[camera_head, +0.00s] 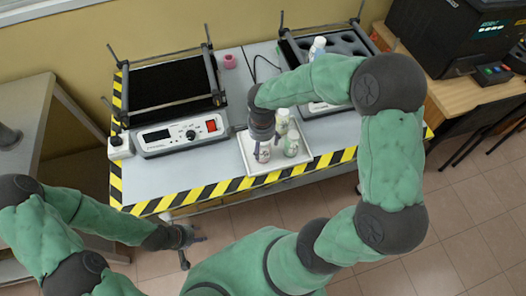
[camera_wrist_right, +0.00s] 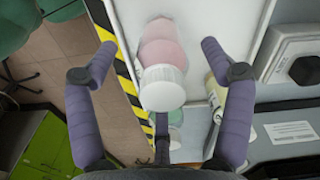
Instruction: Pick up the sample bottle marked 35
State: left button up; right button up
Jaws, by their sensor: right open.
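A bottle with a white cap and pinkish contents (camera_head: 264,154) stands on a white tray (camera_head: 243,150); in the right wrist view the bottle (camera_wrist_right: 163,88) lies between spread purple fingers. My right gripper (camera_head: 262,142) is open just above it, with no visible grip. Two greenish bottles stand on the same tray, one at the back (camera_head: 283,121) and one at the right (camera_head: 291,147). Another white-capped bottle (camera_head: 318,46) stands in the right-hand device. No number is legible on any bottle. My left gripper (camera_head: 192,240) is empty, its fingers apart, in front of the table.
A flat-topped device with knobs and a display (camera_head: 180,135) stands left of the tray. A device with a holed black rack (camera_head: 345,45) stands behind it at the right, partly hidden by my right arm. A small pink item (camera_head: 229,61) sits at the back. Yellow-black tape edges the table.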

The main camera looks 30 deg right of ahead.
jog(key=f, duration=0.1)
jog(key=f+b, duration=0.1)
jog(key=f, duration=0.1)
jog(key=f+b, duration=0.1)
jog(key=f, duration=0.1)
jog(key=shift+d, duration=0.25)
jog(key=c, duration=1.4)
